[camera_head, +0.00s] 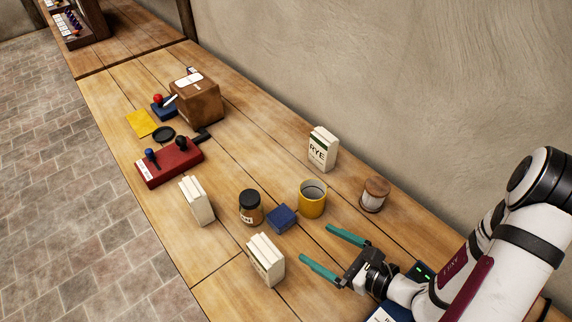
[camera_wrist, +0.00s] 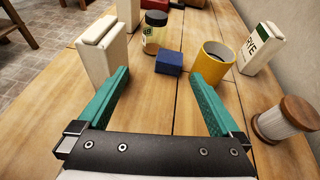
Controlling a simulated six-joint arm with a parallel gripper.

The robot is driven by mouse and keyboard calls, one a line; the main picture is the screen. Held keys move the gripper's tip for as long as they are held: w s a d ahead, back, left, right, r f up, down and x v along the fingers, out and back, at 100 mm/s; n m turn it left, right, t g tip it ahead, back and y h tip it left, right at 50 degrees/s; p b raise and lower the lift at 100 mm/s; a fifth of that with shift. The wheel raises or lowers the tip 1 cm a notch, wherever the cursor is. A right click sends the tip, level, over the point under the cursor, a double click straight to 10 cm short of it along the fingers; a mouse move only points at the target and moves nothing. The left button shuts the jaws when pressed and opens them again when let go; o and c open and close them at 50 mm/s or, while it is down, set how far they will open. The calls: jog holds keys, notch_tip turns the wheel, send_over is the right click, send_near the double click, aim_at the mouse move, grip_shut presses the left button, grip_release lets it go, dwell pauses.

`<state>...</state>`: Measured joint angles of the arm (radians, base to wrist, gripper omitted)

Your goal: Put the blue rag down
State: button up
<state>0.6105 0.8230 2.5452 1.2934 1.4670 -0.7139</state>
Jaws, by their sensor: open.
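The blue rag (camera_head: 283,218) is a small folded block lying on the wooden table, between a dark-lidded jar (camera_head: 251,208) and a yellow mug (camera_head: 312,199). In the wrist view the blue rag (camera_wrist: 169,62) lies ahead of my fingers, near the picture's middle. My gripper (camera_head: 314,247) has teal fingers spread wide and nothing between them. In the wrist view my gripper (camera_wrist: 162,85) points toward the rag, apart from it.
A white carton (camera_head: 266,260) stands close to my left finger. A wooden-topped jar (camera_head: 375,194) and a rye carton (camera_head: 323,149) stand near the wall. Another white carton (camera_head: 196,201), a red box (camera_head: 170,163) and a brown box (camera_head: 197,97) stand farther off.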

aim_at(288, 224)
jog(key=f, duration=0.1)
jog(key=f+m+h, duration=0.1)
jog(key=d+f, duration=0.1)
jog(key=shift+w+d+f+m+t, duration=0.1)
jog(key=shift+w+m+t, duration=0.3)
jog(key=x, duration=1.5)
jog(key=shift+s, duration=0.1)
jog(key=c, duration=1.4)
jog(key=shift+o, duration=0.2)
notch_tip(288, 224, up, 18)
jog(key=w+a+f+m+t+h, duration=0.1)
jog(key=w+a+f+m+h, duration=0.15)
jog(key=w, duration=0.65)
jog(key=w+a+f+m+t+h, duration=0.2)
jog(key=w+a+f, duration=0.2)
jog(key=w, duration=0.5)
jog(key=f, duration=1.1)
jog(key=shift+w+a+f, duration=0.15)
jog(key=shift+w+a, duration=0.1)
jog(key=shift+w, duration=0.05)
